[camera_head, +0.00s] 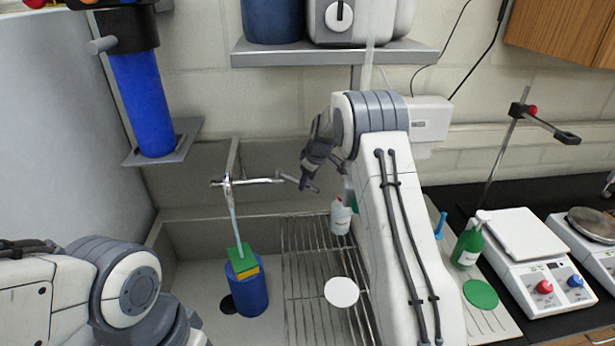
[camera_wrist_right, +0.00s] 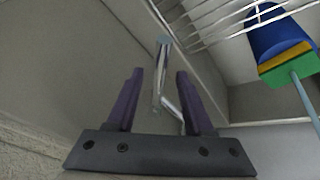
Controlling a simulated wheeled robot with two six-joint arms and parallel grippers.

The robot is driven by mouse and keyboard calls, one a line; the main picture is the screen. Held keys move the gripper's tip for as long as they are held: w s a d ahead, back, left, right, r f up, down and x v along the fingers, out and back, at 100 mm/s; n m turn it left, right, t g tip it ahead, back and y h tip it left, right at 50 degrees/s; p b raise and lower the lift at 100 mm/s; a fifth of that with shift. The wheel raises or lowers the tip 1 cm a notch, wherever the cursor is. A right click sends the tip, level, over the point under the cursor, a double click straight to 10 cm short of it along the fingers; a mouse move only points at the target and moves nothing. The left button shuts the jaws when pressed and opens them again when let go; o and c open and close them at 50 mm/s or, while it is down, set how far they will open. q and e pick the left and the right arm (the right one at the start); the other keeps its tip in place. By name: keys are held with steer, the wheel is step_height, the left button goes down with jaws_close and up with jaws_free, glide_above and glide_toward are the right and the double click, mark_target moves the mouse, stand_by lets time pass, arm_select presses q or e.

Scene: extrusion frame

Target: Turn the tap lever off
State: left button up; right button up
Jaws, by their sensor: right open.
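The chrome tap (camera_head: 229,184) is on the back wall over the sink, with a crossbar and a lever (camera_head: 290,178) at its right end. A pale blue stream (camera_head: 235,225) runs down from the spout toward a blue container (camera_head: 249,292) holding a green and yellow sponge (camera_head: 242,262). My right gripper (camera_head: 308,184) is at the lever end of the tap. In the right wrist view its purple fingers (camera_wrist_right: 158,76) are open, with the metal lever (camera_wrist_right: 170,107) between them; contact cannot be told. My left arm shows at lower left, its gripper out of frame.
A wire rack (camera_head: 300,262) with a white disc (camera_head: 341,292) and a white bottle (camera_head: 341,217) covers the sink's right side. A shelf (camera_head: 290,56) hangs above. A blue cylinder (camera_head: 142,105) hangs at upper left. Scales (camera_head: 517,235) stand right.

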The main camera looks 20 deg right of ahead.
steer(key=shift+w+f, duration=0.15)
steer(key=shift+f, duration=0.2)
jaws_close()
stand_by(1.2)
